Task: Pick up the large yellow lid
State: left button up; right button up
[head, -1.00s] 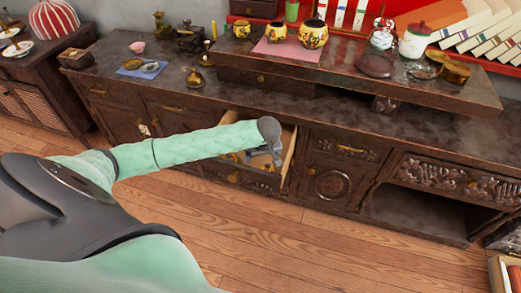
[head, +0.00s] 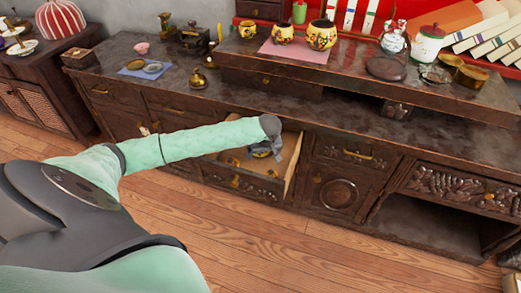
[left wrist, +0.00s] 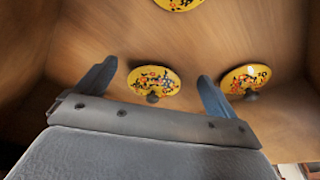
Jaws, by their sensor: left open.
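Yellow lids with floral patterns and dark knobs lie inside an open wooden drawer (head: 291,166). In the left wrist view, one lid (left wrist: 153,80) is between my finger lines, a second lid (left wrist: 246,77) is just right of the right finger, and a third lid (left wrist: 179,4) is cut off at the top edge. I cannot tell for sure which is largest. My left gripper (left wrist: 157,72) is open and empty, with its fingers apart on both sides of the first lid. In the head view the left gripper (head: 264,147) is down in the drawer, partly hidden by my arm.
The drawer walls stand close around the gripper. Above is a dark cabinet top (head: 215,95) with a raised shelf (head: 350,75). Yellow floral pots (head: 322,35) stand on a pink cloth (head: 296,48). The wooden floor in front is clear.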

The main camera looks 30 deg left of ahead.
pick_arm(q)
jog(key=w+a, duration=0.3)
jog(key=a, duration=0.1)
jog(key=shift+w, duration=0.4)
jog(key=shift+a+f, duration=0.1)
jog(key=shift+f, duration=0.45)
jog(key=shift+c, duration=0.2)
